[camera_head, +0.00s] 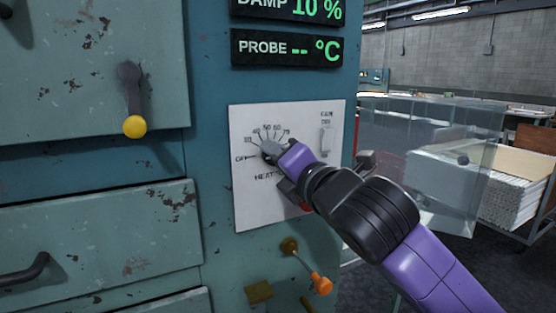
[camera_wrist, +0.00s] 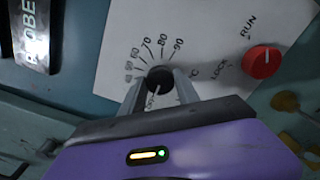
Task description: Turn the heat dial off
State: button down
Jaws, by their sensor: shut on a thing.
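The heat dial (camera_wrist: 159,77) is a small dark round knob on a white panel (camera_head: 247,205), with a numbered scale up to 90 around it. My gripper (camera_wrist: 159,90) is shut on the dial, one finger on each side. A pale pointer mark on the knob points down toward my gripper in the wrist view, near a label that is partly covered and hard to read. In the head view my gripper (camera_head: 275,152) reaches the dial from the right and hides most of it. The OFF label (camera_head: 241,158) shows left of the dial.
A red RUN/LOCK knob (camera_wrist: 262,62) is beside the dial, mostly hidden by my gripper in the head view. A fan switch (camera_head: 325,141) is at the panel's upper right. A yellow-tipped lever (camera_head: 134,126) and an orange-tipped handle (camera_head: 321,284) stick out nearby.

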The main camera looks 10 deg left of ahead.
jog(key=shift+a+f+n, duration=0.1)
jog(key=shift+f+n, duration=0.1)
jog(key=shift+n, duration=0.1)
dwell(0.4)
jog(key=c, duration=0.9)
grip_release()
jog(key=shift+r, duration=0.1)
jog(key=v, duration=0.8)
jog(key=shift+b, duration=0.35)
